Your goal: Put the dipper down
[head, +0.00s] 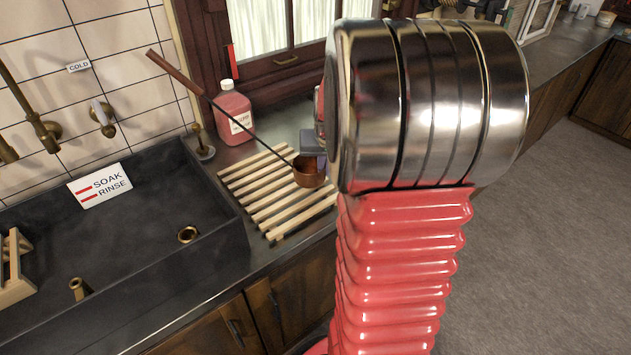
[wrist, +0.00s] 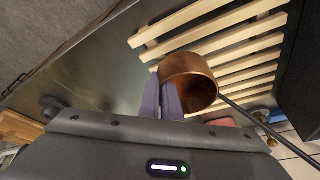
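The dipper has a copper cup (head: 309,172), a long thin dark handle and a wooden grip at its far end. The handle slants up and left over the sink edge. In the wrist view the copper cup (wrist: 192,80) lies against the purple-grey fingers of my gripper (wrist: 166,98). The fingers are close together and appear shut on the cup's rim. In the head view my gripper (head: 312,142) is mostly hidden behind my arm. The cup is over the right part of the wooden slatted rack (head: 262,190); I cannot tell whether it touches the slats.
A dark sink (head: 130,240) with a soak/rinse sign (head: 100,186) lies left of the rack. A pink bottle (head: 233,112) and a small brass-topped knob (head: 202,142) stand behind it. The rack's left and front slats are bare.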

